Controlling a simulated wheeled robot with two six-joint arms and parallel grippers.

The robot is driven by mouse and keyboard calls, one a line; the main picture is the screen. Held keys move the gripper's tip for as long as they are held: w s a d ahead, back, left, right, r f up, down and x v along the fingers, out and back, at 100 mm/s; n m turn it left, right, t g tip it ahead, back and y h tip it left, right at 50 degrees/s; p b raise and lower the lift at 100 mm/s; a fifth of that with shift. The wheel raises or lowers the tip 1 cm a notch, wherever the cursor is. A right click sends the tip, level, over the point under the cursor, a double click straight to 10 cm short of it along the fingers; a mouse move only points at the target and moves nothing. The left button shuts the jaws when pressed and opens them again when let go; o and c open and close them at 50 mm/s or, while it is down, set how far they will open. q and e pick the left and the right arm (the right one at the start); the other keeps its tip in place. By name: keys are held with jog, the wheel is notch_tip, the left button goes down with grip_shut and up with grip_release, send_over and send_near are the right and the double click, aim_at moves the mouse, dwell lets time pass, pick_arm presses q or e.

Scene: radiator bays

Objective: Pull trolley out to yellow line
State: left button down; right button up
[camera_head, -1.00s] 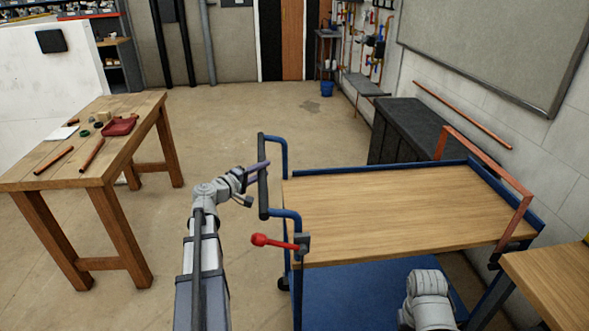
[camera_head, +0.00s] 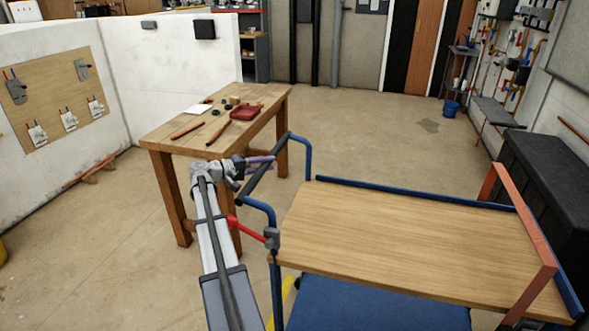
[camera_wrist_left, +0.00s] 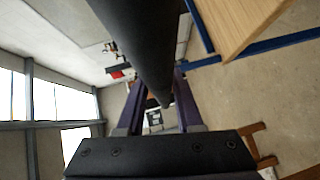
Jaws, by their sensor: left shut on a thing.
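The trolley has a wooden top (camera_head: 410,240), a blue frame and a blue lower deck (camera_head: 375,306). Its black handle bar (camera_head: 258,185) is at its left end. My left gripper (camera_head: 260,161) is shut on this bar. In the left wrist view the bar (camera_wrist_left: 140,45) runs between the purple fingers (camera_wrist_left: 157,112). A red lever (camera_head: 245,230) sticks out beside the handle post. A short piece of the yellow line (camera_head: 285,297) shows on the floor by the trolley's near left corner; the rest is hidden. My right gripper is out of view.
A wooden workbench (camera_head: 165,147) with small tools stands close behind and left of the handle. A black chest (camera_head: 545,175) stands by the right wall beyond the trolley. An orange-red rail (camera_head: 535,230) rises at the trolley's right end. Open floor (camera_head: 370,125) lies behind the trolley.

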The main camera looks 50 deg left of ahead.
pick_arm(q)
jog(key=s+a, duration=0.5)
jog(key=a, duration=0.2)
jog(key=shift+a, duration=0.25)
jog(key=shift+a, duration=0.1)
jog(key=c, duration=0.6)
grip_release()
jog(key=shift+p+v, duration=0.55)
jog(key=shift+v, duration=3.35)
